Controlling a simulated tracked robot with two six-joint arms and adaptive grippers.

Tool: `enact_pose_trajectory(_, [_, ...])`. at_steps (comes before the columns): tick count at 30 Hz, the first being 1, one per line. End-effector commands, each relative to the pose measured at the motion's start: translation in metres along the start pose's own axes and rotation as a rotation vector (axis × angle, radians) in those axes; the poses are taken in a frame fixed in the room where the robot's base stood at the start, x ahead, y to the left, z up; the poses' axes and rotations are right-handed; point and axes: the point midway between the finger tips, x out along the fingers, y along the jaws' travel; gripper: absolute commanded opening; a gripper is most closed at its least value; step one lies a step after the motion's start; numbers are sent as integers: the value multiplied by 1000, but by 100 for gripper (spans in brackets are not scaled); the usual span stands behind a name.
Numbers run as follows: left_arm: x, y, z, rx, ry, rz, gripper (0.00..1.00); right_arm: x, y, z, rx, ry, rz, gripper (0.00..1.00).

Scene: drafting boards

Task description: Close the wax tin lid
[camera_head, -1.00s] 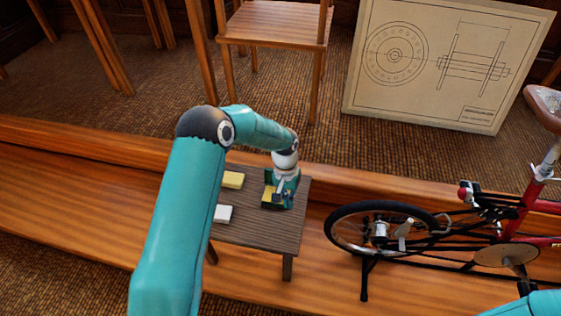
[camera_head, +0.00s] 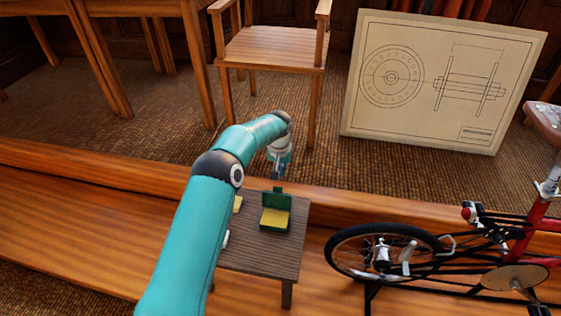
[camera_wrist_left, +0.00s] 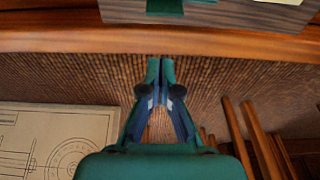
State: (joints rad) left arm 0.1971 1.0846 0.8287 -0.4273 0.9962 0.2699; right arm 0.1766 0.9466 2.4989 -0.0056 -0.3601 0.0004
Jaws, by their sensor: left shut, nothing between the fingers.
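The wax tin (camera_head: 274,226) is a small dark green box with yellow wax inside, on the small dark table. Its green lid (camera_head: 278,200) stands raised at the far side of the tin, so the tin is open. My left gripper (camera_head: 277,176) is beyond and above the lid, apart from it, with its fingers together and empty. In the left wrist view, the gripper (camera_wrist_left: 160,68) points toward the table edge, over the brown carpet. A green part of the tin (camera_wrist_left: 165,7) shows at the top edge there. My right gripper is out of view.
The small table (camera_head: 262,258) also holds a yellow block (camera_head: 237,204), partly behind my arm. A wooden step edge (camera_head: 340,212) runs behind it. A chair (camera_head: 272,48) and a drawing board (camera_head: 440,80) stand farther back; a red bicycle (camera_head: 520,245) is at right.

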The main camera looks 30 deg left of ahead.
Motion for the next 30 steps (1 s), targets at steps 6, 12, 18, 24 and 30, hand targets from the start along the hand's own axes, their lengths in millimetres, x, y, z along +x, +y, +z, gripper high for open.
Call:
enact_pose_trajectory(6, [23,0,4,1,1,-1,0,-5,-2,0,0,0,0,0])
enact_pose_trajectory(12, [19,0,18,2,0,0,0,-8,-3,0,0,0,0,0])
enact_pose_trajectory(18, [15,0,31,1,0,0,0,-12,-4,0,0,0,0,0])
enact_pose_trajectory(24, [14,0,38,1,0,0,0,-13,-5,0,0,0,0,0])
enact_pose_trajectory(30, [14,0,38,0,1,1,0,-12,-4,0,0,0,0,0])
